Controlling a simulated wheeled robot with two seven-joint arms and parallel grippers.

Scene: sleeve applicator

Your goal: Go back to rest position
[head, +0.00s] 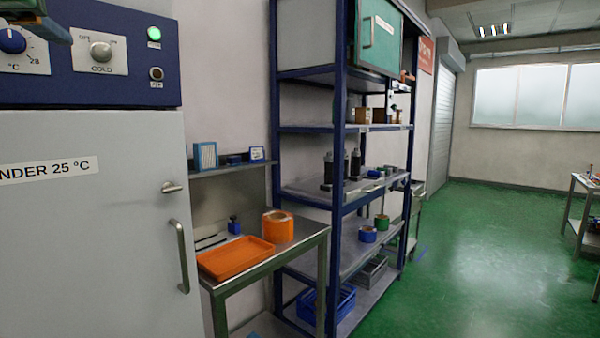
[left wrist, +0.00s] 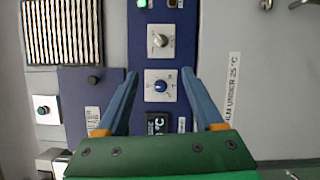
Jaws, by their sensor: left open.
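My left gripper (left wrist: 160,74) is open, with its two blue fingers apart and nothing between them. In the left wrist view the fingers lie either side of a blue temperature knob (left wrist: 160,86) on the dark blue control panel (left wrist: 140,55); whether they touch it I cannot tell. In the head view only a piece of the left gripper shows at the top left corner, in front of the panel (head: 125,85) and above the blue knob (head: 12,41). A grey COLD knob (head: 100,50) and a lit green lamp (head: 154,33) are beside it. My right gripper is not in view.
A grey cabinet door with a handle (head: 181,255) stands close on the left. A metal table (head: 300,245) bears an orange tray (head: 235,259) and an orange roll (head: 277,227). A blue shelf rack (head: 340,180) stands beyond.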

